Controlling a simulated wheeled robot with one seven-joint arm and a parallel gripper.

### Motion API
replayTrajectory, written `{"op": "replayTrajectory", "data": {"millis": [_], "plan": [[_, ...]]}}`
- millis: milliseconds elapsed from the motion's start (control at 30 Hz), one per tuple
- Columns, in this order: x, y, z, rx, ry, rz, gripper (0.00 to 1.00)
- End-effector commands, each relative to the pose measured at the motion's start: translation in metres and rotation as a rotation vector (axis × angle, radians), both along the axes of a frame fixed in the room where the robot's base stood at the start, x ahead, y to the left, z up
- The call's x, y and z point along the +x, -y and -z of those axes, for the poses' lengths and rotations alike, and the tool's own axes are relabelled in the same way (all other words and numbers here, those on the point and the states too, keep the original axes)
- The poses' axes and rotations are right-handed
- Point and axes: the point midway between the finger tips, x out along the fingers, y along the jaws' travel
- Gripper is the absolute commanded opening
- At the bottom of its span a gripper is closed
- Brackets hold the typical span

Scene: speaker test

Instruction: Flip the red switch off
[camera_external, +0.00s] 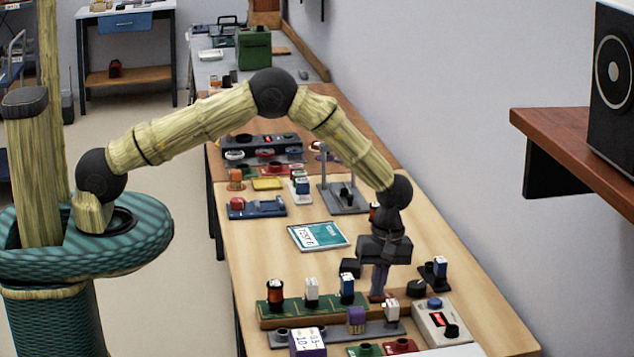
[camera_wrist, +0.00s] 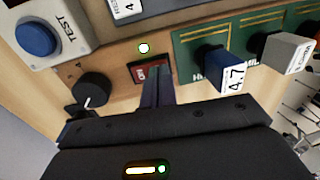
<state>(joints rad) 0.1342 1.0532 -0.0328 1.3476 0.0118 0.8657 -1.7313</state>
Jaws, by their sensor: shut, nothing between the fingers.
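The red switch (camera_wrist: 150,72) is a small red rocker in a dark frame, set in a wooden board (camera_wrist: 120,95) in the wrist view. My gripper (camera_wrist: 158,80) is shut and empty, its fingertips at the switch's right edge and covering part of it. I cannot tell whether they touch it or which way the rocker is tilted. In the external view my gripper (camera_external: 378,294) points down at the right end of the board with the green panel, and its fingers largely hide the switch.
A black knob (camera_wrist: 92,90) and a box with a blue TEST button (camera_wrist: 36,38) are left of the switch. A round white light (camera_wrist: 144,48) is beside it. A blue block marked 4.7 (camera_wrist: 232,78) stands right. A teal booklet (camera_external: 320,236) lies on the bench.

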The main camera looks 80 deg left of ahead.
Motion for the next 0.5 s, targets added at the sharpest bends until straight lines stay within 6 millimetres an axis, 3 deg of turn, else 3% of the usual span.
{"op": "replayTrajectory", "data": {"millis": [500], "plan": [[-0.0005,0.0009,0.0064,0.0,0.05,0.001,0.0]]}}
